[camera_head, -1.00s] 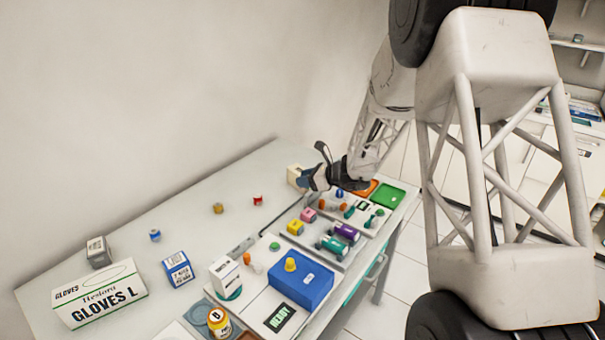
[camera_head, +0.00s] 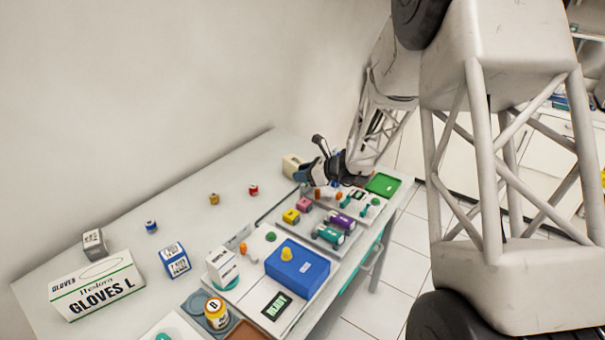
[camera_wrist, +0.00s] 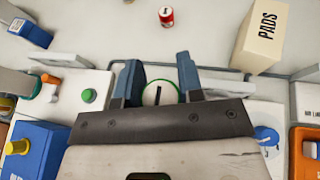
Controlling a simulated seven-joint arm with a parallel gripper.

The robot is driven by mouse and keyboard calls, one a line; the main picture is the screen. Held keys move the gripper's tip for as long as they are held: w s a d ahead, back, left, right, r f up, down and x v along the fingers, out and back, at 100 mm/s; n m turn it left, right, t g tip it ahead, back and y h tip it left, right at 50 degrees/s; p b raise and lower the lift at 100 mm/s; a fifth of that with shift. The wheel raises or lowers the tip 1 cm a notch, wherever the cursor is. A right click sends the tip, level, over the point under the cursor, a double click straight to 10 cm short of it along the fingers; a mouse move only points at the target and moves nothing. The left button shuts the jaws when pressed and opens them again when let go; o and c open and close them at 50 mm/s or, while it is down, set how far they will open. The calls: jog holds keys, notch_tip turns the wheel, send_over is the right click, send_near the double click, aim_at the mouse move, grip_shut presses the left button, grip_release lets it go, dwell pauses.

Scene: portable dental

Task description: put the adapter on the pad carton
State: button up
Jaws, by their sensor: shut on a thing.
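My gripper (camera_wrist: 158,75) has its two blue fingers apart around a round white piece with a green rim and a dark bar (camera_wrist: 160,93). I take this piece to be the adapter, held between the fingers; its lower part is hidden by the gripper body. In the head view my gripper (camera_head: 325,176) is low over the back right of the table, and the held piece cannot be made out there. The cream pad carton (camera_wrist: 262,38), marked PADS, stands ahead and right of the fingers in the wrist view. In the head view the carton (camera_head: 291,165) is just left of the gripper.
A red can (camera_wrist: 166,17) stands on bare table ahead of the fingers. Front panels carry a blue box (camera_head: 298,273), coloured connectors (camera_head: 328,235) and a green tray (camera_head: 383,184). A glove box (camera_head: 97,286) is at far left. The table's back middle is mostly clear.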

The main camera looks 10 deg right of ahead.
jog(key=shift+w, duration=0.1)
jog(key=w, duration=0.4)
jog(key=shift+r, duration=0.15)
jog(key=shift+w, duration=0.1)
send_over(292, 160)
jog(key=shift+w+f, duration=0.15)
jog(key=shift+f, duration=0.6)
dwell(0.4)
jog(key=shift+f, duration=0.1)
jog(key=shift+f, duration=1.65)
jog(key=shift+f, duration=0.15)
